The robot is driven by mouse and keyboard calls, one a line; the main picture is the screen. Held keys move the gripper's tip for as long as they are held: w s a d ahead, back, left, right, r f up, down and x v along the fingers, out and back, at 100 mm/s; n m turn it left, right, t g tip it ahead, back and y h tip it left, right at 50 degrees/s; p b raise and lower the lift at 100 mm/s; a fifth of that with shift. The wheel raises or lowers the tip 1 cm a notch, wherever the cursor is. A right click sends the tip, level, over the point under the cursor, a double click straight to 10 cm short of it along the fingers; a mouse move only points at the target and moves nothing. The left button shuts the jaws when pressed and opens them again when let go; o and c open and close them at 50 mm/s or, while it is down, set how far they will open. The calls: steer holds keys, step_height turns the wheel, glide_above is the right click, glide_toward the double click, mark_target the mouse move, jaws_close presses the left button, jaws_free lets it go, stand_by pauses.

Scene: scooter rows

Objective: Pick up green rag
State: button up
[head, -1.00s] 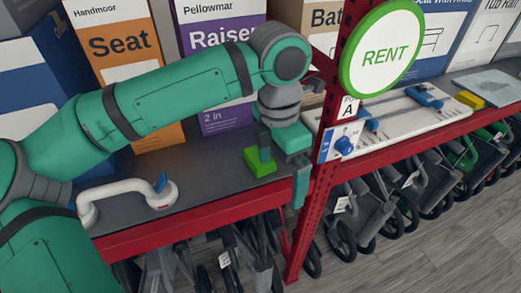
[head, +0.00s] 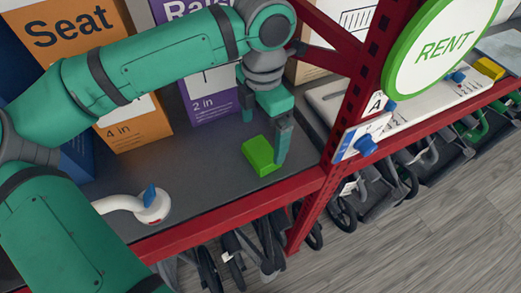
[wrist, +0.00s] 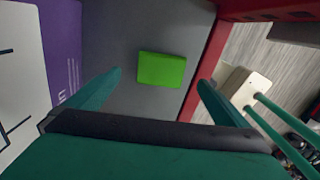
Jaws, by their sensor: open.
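The green rag (head: 259,155) is a small bright green block-shaped piece lying on the dark grey shelf (head: 200,190), near its red front edge. My gripper (head: 264,138) is open, with its fingers pointing down just above and behind the rag; one finger shows close to the rag's right side. In the wrist view the rag (wrist: 161,69) lies ahead of the gap between my two spread fingers (wrist: 160,90), and nothing is between them. I cannot tell the exact height above the shelf.
An orange "Seat" box (head: 135,120) and a purple box (head: 205,100) stand behind. A white handle with a blue lever (head: 152,205) lies to the left. A red perforated post (head: 335,150) rises close on the right, with a round RENT sign (head: 440,45). Scooters stand below the shelf.

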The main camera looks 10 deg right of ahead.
mark_target(260, 150)
steer(key=shift+s+a+f, duration=0.1)
steer(key=shift+s+f, duration=0.05)
steer(key=shift+f, duration=1.5)
steer(key=shift+s+a+f, duration=0.1)
steer(key=shift+f, duration=1.5)
steer(key=shift+c, duration=0.6)
steer(key=shift+w, duration=0.15)
steer(key=c, duration=1)
